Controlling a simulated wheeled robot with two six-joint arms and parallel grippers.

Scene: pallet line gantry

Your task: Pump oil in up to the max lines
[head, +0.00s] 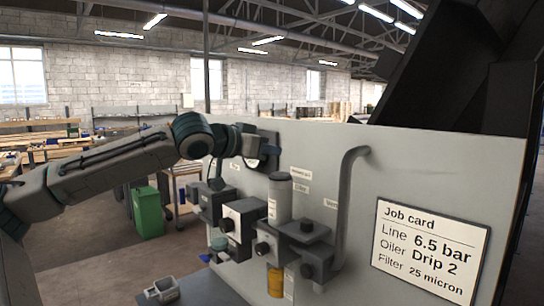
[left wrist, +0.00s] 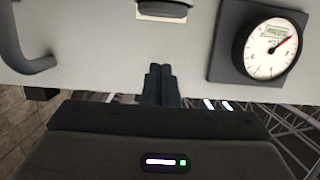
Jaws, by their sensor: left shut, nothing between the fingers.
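My left gripper (head: 254,147) is raised in front of the upper left of the grey panel (head: 400,160), by the gauge (head: 263,163), which it partly hides. In the left wrist view its fingers (left wrist: 160,72) are shut together and empty, with the white-faced gauge (left wrist: 270,48) beside them on a dark plate; its red needle points to the upper right. A row of dark-and-grey air-line units (head: 245,220) runs along the panel. A grey cylinder (head: 280,197) stands above them and an amber bowl (head: 275,281) hangs below. Max lines and oil level are too small to read.
A job card (head: 430,248) on the panel reads Line 6.5 bar, Oiler Drip 2, Filter 25 micron. A grey pipe (head: 345,205) bends down the panel. A small grey open-topped fitting (head: 164,289) is at lower left. A green bin (head: 147,212) stands behind on the floor.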

